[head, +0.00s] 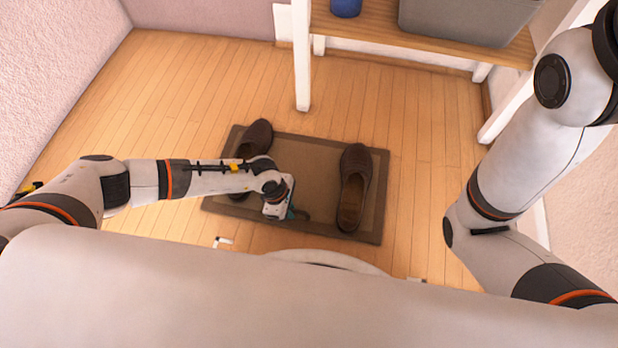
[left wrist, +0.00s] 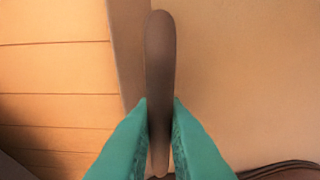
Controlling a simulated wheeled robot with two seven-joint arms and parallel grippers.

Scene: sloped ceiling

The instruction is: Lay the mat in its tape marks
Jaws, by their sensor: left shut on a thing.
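The brown mat (head: 313,170) with a darker border lies flat on the wood floor, turned slightly. A brown shoe (head: 354,188) stands on its right part. Another brown shoe (head: 257,138) stands on its left part, partly hidden by my left arm. White tape corners show on the floor at the near left (head: 222,241) and near right (head: 416,279), nearer to me than the mat. My left gripper (head: 291,213) is at the mat's near edge. Its teal fingers are shut on a dark brown, round-ended tab (left wrist: 160,60), seemingly the mat's. My right gripper is out of view.
A wooden shelf bench (head: 380,25) with white legs stands at the back, bearing a grey bin (head: 465,18) and a blue item (head: 345,7). Walls close in left and right. Floor is bare left and right of the mat. My body hides the near floor.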

